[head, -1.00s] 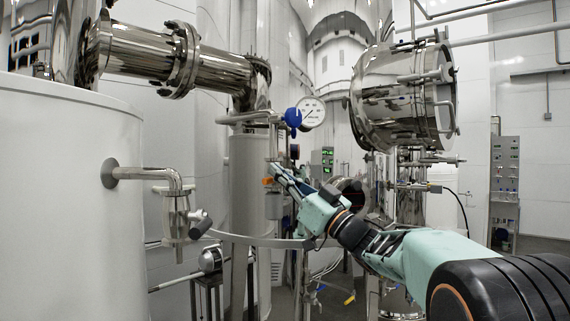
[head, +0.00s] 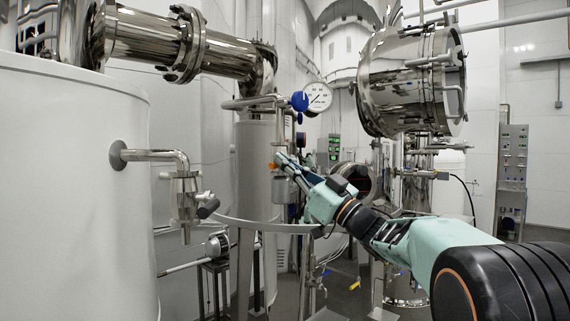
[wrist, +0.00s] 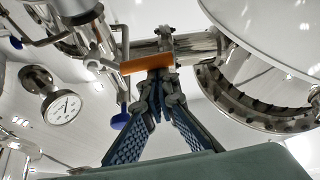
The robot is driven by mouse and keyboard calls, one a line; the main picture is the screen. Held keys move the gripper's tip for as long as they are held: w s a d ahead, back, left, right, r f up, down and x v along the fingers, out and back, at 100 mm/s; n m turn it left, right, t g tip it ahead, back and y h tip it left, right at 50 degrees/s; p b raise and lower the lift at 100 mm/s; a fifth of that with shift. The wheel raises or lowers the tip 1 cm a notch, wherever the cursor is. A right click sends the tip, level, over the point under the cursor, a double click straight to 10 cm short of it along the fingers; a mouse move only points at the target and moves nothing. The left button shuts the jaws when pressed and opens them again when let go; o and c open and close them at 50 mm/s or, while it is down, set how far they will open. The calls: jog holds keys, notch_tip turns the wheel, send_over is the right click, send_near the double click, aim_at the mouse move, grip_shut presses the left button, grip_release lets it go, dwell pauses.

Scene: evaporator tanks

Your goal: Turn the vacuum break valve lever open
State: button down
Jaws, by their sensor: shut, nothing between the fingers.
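An orange lever (head: 273,166) shows at the tip of my gripper, on a slim vertical pipe below the gauge. In the wrist view the orange lever (wrist: 147,64) is a flat bar lying across the picture, just beyond the fingertips. My gripper (head: 281,157) reaches in from the right, its fingers together and empty. In the wrist view the fingertips of my gripper (wrist: 159,80) meet just under the bar's right part. I cannot tell whether they touch it. The fingers hide part of the valve behind.
A white dial gauge (head: 320,97) with a blue handle (head: 299,101) sits just above my gripper. A large white tank (head: 75,200) stands at the left. A steel vessel (head: 405,85) hangs at the upper right. A curved flat metal band (head: 265,227) runs below my gripper.

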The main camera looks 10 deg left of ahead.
jog(key=shift+f+n, duration=0.3)
jog(key=shift+f, duration=0.05)
jog(key=w+d+f+n+g+p, duration=0.1)
jog(key=w+f+n+g+p, duration=0.2)
jog(key=n, duration=0.5)
jog(key=w+d+f+n+g+h+p, duration=0.1)
jog(key=w+d+f+n+g+p, duration=0.1)
jog(key=n, duration=0.6)
notch_tip(320, 180, down, 2)
jog(key=w+g+p, duration=0.1)
jog(key=g+p, duration=0.2)
jog(key=g, duration=0.1)
jog(key=shift+d+h, duration=0.3)
jog(key=shift+w+f, duration=0.1)
jog(key=shift+f, duration=0.05)
